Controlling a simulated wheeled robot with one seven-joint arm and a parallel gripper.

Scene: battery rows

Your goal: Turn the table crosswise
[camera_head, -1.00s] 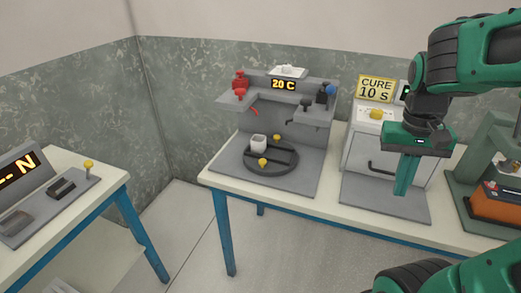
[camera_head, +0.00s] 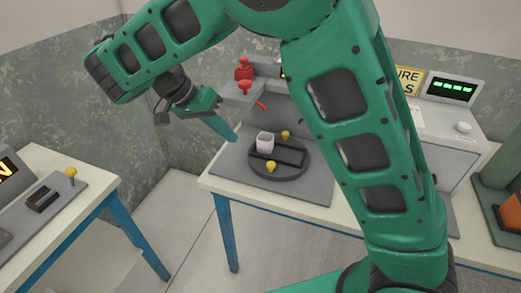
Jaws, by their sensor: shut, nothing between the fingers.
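The round dark turntable (camera_head: 292,172) sits on the grey base plate of the station in the middle. It has a dark straight groove or bar running roughly left to right, a yellow knob (camera_head: 271,167) at its near edge and another yellow knob (camera_head: 285,134) at its far edge. A small white cup (camera_head: 265,142) stands at its left far part. My gripper (camera_head: 235,137) is shut and empty, up and to the left of the turntable, its fingers slanting down to the right. It appears apart from the cup and knobs.
Red fittings (camera_head: 244,72) sit on the station's shelf behind the gripper. My arm hides much of the station's right side and part of the cure machine (camera_head: 455,140). A second table (camera_head: 105,183) with a yellow-knobbed lever (camera_head: 71,172) stands left, beyond a floor gap.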

